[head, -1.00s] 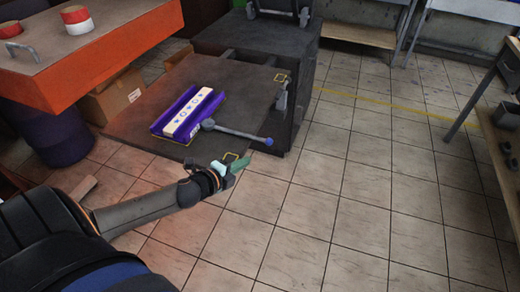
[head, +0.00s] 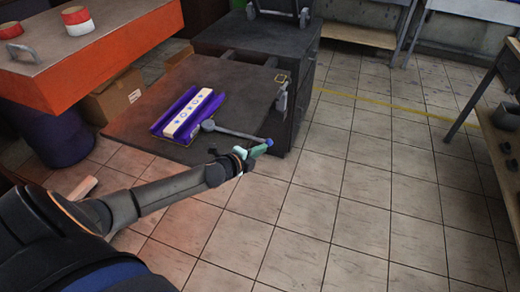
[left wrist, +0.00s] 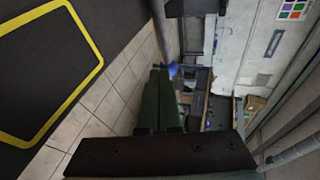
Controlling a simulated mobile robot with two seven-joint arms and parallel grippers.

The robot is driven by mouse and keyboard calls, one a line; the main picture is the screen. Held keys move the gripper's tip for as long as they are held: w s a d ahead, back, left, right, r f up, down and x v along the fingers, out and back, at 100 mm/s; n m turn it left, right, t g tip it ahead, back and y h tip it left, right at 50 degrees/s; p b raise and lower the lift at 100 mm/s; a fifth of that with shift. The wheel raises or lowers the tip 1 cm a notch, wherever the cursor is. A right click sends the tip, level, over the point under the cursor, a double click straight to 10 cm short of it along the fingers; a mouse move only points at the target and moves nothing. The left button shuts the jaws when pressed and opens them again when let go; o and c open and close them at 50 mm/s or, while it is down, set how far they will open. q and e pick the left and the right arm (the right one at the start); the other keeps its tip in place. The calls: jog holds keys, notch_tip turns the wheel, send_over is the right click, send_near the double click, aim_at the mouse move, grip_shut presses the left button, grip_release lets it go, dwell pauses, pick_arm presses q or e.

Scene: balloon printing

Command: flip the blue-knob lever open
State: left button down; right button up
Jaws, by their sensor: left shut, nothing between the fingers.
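The lever is a grey rod (head: 235,133) with a blue knob (head: 269,142) at its right end. My right gripper is in neither view.
The dark board (head: 215,80) extends from a dark cabinet (head: 300,60). An orange-sided table (head: 110,60) with red and white rolls stands at the upper left. A cardboard box (head: 112,97) sits below it. The tiled floor at the right is open.

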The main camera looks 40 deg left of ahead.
aim_at(267, 141)
pick_arm(q)
jog(key=shift+w, duration=0.1)
jog(key=w+n+y, duration=0.1)
jog(key=w, duration=0.1)
jog(key=w+n+y+b, duration=0.1)
jog(key=w+y, duration=0.1)
jog(key=w+n+y+b, duration=0.1)
jog(key=shift+w+a+f+n, duration=0.15)
jog(key=shift+w+a+n, duration=0.15)
jog(key=shift+w, duration=0.1)
jog(key=w+a+n+g+y+b, duration=0.2)
jog(key=w+a+n+y+b, duration=0.2)
jog(key=w, duration=0.3)
jog(key=shift+w+a+y+b, duration=0.4)
jog(key=shift+a+b, duration=0.15)
jog(key=shift+b, duration=0.2)
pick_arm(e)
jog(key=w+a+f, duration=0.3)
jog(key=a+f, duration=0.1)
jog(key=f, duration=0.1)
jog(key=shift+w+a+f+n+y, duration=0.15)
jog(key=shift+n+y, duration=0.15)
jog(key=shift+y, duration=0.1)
pick_arm(q)
jog(key=shift+s+r, duration=0.1)
jog(key=shift+r, duration=0.1)
jog(key=shift+f+g, duration=0.1)
jog(key=shift+g, duration=0.2)
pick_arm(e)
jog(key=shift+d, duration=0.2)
